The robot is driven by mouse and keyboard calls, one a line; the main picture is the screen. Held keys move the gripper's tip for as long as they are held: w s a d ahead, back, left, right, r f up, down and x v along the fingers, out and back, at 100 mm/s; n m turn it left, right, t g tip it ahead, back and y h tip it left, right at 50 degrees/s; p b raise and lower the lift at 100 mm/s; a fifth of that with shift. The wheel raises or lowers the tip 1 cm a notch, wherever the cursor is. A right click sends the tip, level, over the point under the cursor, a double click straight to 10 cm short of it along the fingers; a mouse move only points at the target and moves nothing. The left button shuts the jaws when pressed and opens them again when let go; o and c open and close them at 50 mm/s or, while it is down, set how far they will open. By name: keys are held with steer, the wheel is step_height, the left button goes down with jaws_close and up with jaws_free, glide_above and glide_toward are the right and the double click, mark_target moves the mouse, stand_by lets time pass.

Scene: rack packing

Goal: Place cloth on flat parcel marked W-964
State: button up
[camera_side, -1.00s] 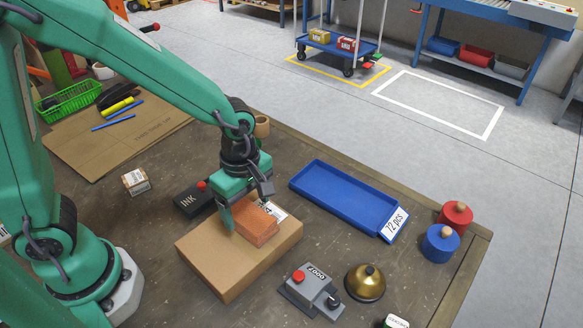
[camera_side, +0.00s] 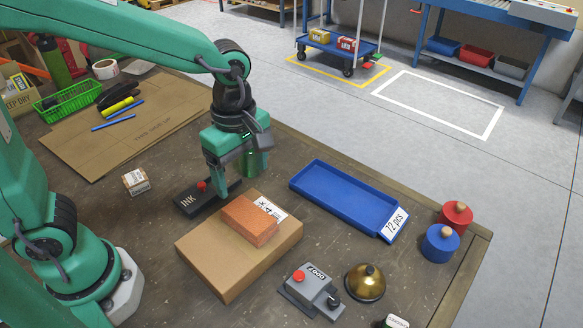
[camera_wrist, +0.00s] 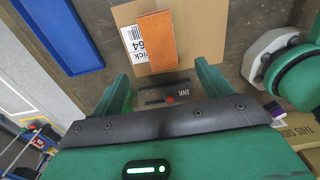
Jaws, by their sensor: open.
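The folded orange-brown cloth (camera_side: 249,221) lies flat on top of the flat cardboard parcel (camera_side: 215,258). It covers part of the parcel's white label (camera_side: 270,208). In the wrist view the cloth (camera_wrist: 156,41) lies along the label (camera_wrist: 134,44), where "64" shows; the rest of the code is hidden or unreadable. The parcel (camera_wrist: 188,14) also shows there. My gripper (camera_side: 242,182) is open and empty, above and behind the parcel, clear of the cloth. Its two fingers (camera_wrist: 165,80) show apart in the wrist view.
A black ink pad (camera_side: 194,200) is beside the parcel, close under my gripper. A blue tray (camera_side: 340,198) lies to the right. A grey device with a red button (camera_side: 312,290) and a brass bell (camera_side: 365,283) stand in front. Cardboard (camera_side: 125,125) lies at left.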

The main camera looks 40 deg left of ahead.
stand_by(0.4)
steer(key=s+a+r+m+t, duration=0.2)
steer(key=a+m, duration=0.4)
steer(key=m, duration=0.3)
steer(key=s+a+r+m+t, duration=0.3)
steer(key=s+a+r+m, duration=0.2)
steer(key=m, duration=0.4)
steer(key=shift+s+a+t, duration=0.3)
steer(key=shift+a, duration=0.45)
